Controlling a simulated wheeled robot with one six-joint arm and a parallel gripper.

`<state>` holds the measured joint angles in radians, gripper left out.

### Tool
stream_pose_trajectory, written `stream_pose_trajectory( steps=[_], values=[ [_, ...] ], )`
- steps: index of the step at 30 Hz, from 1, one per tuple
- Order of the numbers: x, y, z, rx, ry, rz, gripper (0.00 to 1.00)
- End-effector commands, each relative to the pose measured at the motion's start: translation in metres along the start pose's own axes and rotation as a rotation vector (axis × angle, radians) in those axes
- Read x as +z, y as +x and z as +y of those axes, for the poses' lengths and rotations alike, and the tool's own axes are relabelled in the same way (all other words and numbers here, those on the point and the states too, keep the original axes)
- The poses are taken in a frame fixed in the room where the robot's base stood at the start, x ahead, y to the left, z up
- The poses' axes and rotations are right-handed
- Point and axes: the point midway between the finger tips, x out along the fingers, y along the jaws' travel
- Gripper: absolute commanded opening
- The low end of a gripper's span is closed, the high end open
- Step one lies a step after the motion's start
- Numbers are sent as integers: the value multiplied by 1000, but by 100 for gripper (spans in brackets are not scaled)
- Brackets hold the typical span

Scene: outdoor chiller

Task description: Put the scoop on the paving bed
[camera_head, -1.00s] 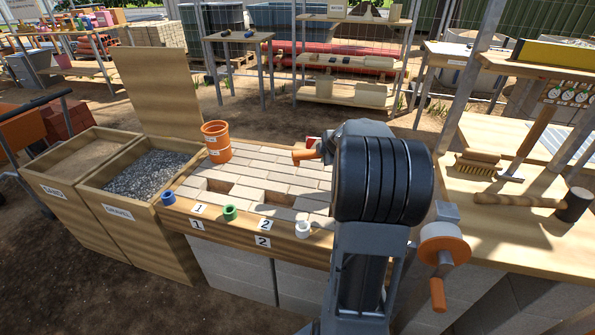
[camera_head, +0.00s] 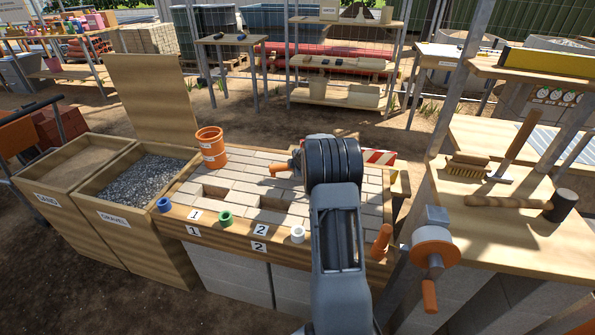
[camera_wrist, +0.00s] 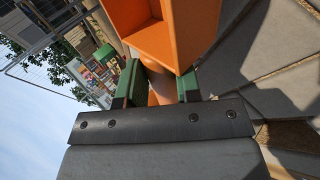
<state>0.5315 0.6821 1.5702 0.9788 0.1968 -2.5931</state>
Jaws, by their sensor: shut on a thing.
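The orange scoop (camera_wrist: 170,35) is in my gripper (camera_wrist: 158,82); the green finger pads close on its handle in the wrist view. In the head view part of the scoop (camera_head: 280,168) sticks out left of my dark wrist, over the far right part of the paving bed (camera_head: 248,180). My arm hides most of the gripper there. The bed is a wooden-edged bench top of pale pavers with open gaps. Grey pavers (camera_wrist: 260,45) lie close beside the scoop in the wrist view. I cannot tell whether the scoop touches them.
An orange pot (camera_head: 210,148) stands at the bed's far left corner. Blue (camera_head: 164,204), green (camera_head: 225,218) and white (camera_head: 297,234) rings line the front edge. An orange cylinder (camera_head: 382,242) stands front right. A gravel bin (camera_head: 150,178) is left; a tool bench (camera_head: 500,225) is right.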

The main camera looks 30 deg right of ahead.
Motion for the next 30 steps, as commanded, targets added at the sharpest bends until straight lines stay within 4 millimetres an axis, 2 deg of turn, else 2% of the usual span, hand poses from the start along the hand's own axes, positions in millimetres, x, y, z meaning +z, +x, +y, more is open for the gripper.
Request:
stream_pose_trajectory(
  steps=[3, 17, 18, 25, 30],
  values=[
    [2, 11, -11, 1, 2, -1, 0],
    [2, 13, -13, 1, 0, -1, 0],
    [2, 12, -13, 0, 0, -1, 35],
    [2, 12, -12, 0, 0, -1, 57],
    [2, 12, -12, 0, 1, -1, 57]
  ],
)
